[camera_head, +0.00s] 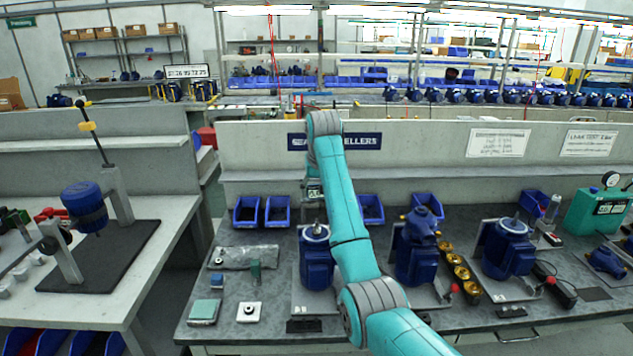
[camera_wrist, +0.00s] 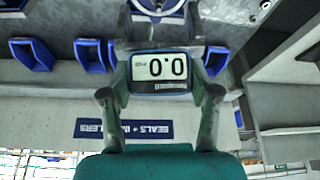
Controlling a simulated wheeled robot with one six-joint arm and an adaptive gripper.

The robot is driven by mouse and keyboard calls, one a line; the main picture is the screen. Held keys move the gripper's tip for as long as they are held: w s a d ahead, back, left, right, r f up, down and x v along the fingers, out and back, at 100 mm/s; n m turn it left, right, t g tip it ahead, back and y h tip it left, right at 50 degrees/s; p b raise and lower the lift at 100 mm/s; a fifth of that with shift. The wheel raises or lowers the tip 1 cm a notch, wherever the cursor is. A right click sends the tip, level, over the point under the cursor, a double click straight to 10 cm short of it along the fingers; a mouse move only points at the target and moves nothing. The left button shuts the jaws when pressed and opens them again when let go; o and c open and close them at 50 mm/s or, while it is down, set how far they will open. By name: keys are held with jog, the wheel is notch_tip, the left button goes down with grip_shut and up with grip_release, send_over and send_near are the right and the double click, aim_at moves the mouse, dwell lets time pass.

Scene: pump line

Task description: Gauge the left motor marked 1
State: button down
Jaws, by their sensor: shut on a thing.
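The left motor (camera_head: 317,262) is a blue upright housing with a silver ring and shaft on top, standing on a light plate on the grey bench. I cannot read a number 1 on it. My gripper (camera_head: 313,197) is above and just behind its top, partly hidden by my arm. In the wrist view my gripper (camera_wrist: 160,50) is shut on a gauge (camera_wrist: 160,72) with an upside-down display reading 0.0. A silver ring (camera_wrist: 158,6), probably the motor top, is cut off at the upper edge. Whether the gauge touches the motor cannot be told.
Two more blue motors stand to the right, the middle one (camera_head: 417,255) and the right one (camera_head: 508,250). Blue bins (camera_head: 277,210) line the bench's back below a low wall. A teal block (camera_head: 204,311) and a white square part (camera_head: 249,312) lie front left. A teal pump unit (camera_head: 597,210) stands far right.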

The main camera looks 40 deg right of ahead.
aim_at(318, 201)
jog(key=shift+f, duration=2.55)
jog(key=shift+f, duration=0.15)
dwell(0.4)
jog(key=shift+c, duration=1)
grip_release()
jog(key=shift+o, duration=1)
jog(key=shift+s, duration=0.1)
jog(key=shift+r, duration=4.45)
